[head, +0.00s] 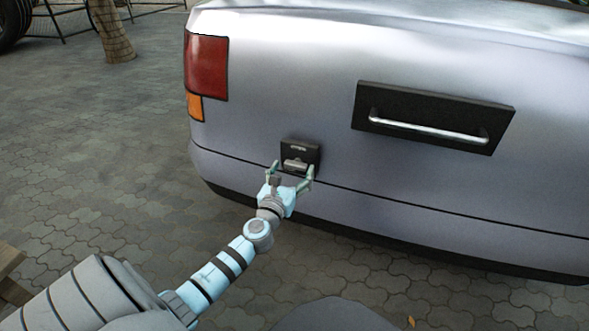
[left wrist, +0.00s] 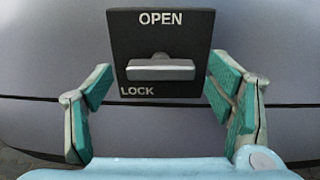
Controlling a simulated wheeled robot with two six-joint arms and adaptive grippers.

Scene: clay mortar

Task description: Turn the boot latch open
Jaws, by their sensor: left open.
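The boot latch (head: 299,155) is a small black plate on the rear of the silver car, below and right of the tail light. In the left wrist view, its grey handle (left wrist: 161,69) lies horizontal on the plate (left wrist: 190,27), with OPEN printed above it and LOCK at the lower left. My left gripper (head: 292,171) is open in front of the latch. In the left wrist view its teal-padded fingers (left wrist: 160,90) stand on either side of the plate, with gaps between them and the handle. My right gripper is not in view.
The silver car's rear (head: 280,75) fills the right side. A black panel with a chrome bar handle (head: 428,127) is mounted right of the latch. A red tail light (head: 206,67) is above left. Paved ground (head: 100,160) lies open at the left.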

